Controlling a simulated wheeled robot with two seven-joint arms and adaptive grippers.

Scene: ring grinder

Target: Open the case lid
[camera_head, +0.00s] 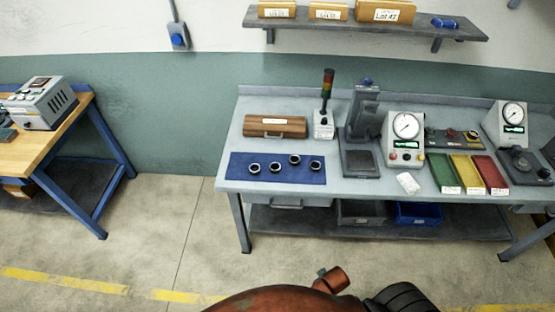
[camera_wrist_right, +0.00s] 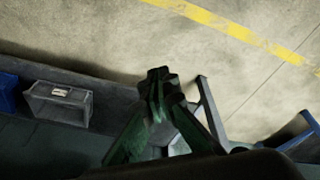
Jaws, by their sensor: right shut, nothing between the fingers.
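The case (camera_head: 275,126) is a brown wooden box with a small dark handle on its front and a white label on top. It sits at the back left of the grey workbench in the head view, and its lid looks closed. My right gripper (camera_wrist_right: 158,78) shows in the right wrist view, shut and empty, with bare floor beyond its tips. The case is not seen in that view. My left gripper is not in view.
A blue mat (camera_head: 240,175) with several metal rings lies in front of the case. A signal light (camera_head: 325,105) and a grey press stand (camera_head: 361,130) are to its right. A grey bin (camera_wrist_right: 58,103) is under the bench. Open floor lies before the bench.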

